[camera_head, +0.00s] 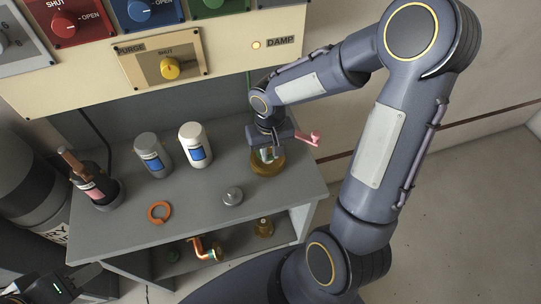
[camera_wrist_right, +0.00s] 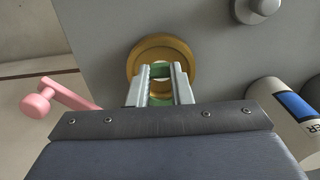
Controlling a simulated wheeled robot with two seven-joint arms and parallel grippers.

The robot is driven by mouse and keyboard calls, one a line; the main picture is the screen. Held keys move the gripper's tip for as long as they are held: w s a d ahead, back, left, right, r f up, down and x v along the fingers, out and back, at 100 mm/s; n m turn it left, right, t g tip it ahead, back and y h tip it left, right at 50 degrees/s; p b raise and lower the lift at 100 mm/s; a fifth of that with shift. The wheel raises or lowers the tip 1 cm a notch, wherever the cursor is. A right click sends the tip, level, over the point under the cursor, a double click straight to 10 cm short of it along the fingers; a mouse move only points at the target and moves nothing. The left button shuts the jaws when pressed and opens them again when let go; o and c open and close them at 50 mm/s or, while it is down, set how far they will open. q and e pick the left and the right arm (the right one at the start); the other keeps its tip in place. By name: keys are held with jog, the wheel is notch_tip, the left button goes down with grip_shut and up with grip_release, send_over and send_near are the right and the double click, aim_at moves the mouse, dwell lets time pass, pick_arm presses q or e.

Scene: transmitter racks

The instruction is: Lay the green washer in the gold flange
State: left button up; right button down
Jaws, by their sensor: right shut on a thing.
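The gold flange (camera_head: 268,168) sits on the grey bench near its right end, and it shows as a round gold ring in the wrist view (camera_wrist_right: 188,58). My right gripper (camera_head: 267,153) is directly above it, pointing down. Its two fingers (camera_wrist_right: 160,72) are closed on the green washer (camera_wrist_right: 160,71), which is partly hidden between them. The washer overlaps the flange's opening in the wrist view; whether it touches the flange I cannot tell. My left gripper (camera_head: 68,284) is at the lower left corner, away from the bench top, its jaws unclear.
A pink handle (camera_head: 316,138) stands out right of the gripper. A silver knobbed piece (camera_head: 232,196), orange ring (camera_head: 159,212), two labelled bottles (camera_head: 195,146) and a dark bottle (camera_head: 96,188) stand on the bench. A copper elbow (camera_head: 205,250) is on the lower shelf. Front middle bench is mostly clear.

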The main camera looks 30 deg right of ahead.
aim_at(270, 159)
jog(key=shift+d+f, duration=0.1)
jog(key=shift+f, duration=1.55)
jog(key=shift+f, duration=0.15)
jog(key=c, duration=1.3)
grip_release()
